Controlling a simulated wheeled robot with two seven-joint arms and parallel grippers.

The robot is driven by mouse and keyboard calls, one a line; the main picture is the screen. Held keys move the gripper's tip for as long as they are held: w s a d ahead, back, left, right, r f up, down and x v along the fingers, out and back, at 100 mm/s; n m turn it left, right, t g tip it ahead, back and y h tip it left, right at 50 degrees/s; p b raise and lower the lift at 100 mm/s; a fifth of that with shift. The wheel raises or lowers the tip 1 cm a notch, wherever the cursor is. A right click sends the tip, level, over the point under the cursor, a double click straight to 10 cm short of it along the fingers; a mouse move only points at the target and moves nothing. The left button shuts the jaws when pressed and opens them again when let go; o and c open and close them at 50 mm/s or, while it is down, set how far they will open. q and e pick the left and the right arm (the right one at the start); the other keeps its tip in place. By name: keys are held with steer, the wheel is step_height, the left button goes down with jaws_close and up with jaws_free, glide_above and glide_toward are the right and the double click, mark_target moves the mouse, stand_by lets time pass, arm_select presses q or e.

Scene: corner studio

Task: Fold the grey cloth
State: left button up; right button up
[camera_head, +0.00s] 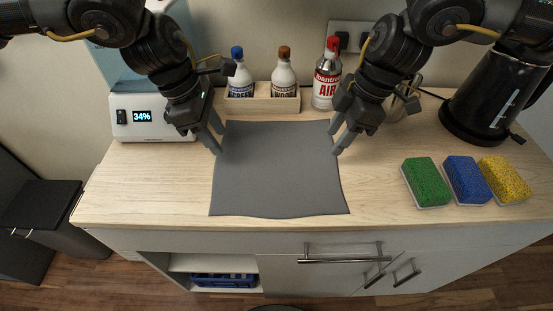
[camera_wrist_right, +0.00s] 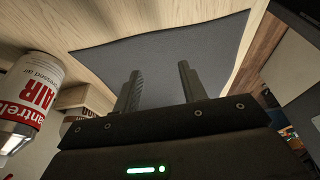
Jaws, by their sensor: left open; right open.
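The grey cloth (camera_head: 278,170) lies flat and spread out on the wooden countertop, its near edge slightly wavy and close to the counter's front edge. It also shows in the right wrist view (camera_wrist_right: 165,58). My left gripper (camera_head: 220,142) is open and empty at the cloth's left edge, toward the far left corner. My right gripper (camera_head: 334,142) is open and empty at the cloth's right edge, toward the far right corner. In the right wrist view, the right gripper's two fingers (camera_wrist_right: 160,88) are apart with nothing between them. I cannot tell whether either gripper touches the cloth.
Behind the cloth stand a wooden tray (camera_head: 262,104) with two bottles and a red-and-white air can (camera_head: 326,75). A white device (camera_head: 150,117) is at the left. A black kettle (camera_head: 490,98) and green (camera_head: 426,182), blue (camera_head: 467,180) and yellow (camera_head: 504,180) sponges are at the right.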

mark_target(226, 160)
arm_select(q)
steer(key=shift+f, duration=2.5)
arm_select(e)
steer(key=shift+f, duration=2.5)
arm_select(q)
steer(key=shift+f, duration=0.15)
arm_select(e)
steer(key=shift+f, duration=0.15)
arm_select(q)
jaws_close()
arm_select(e)
jaws_close()
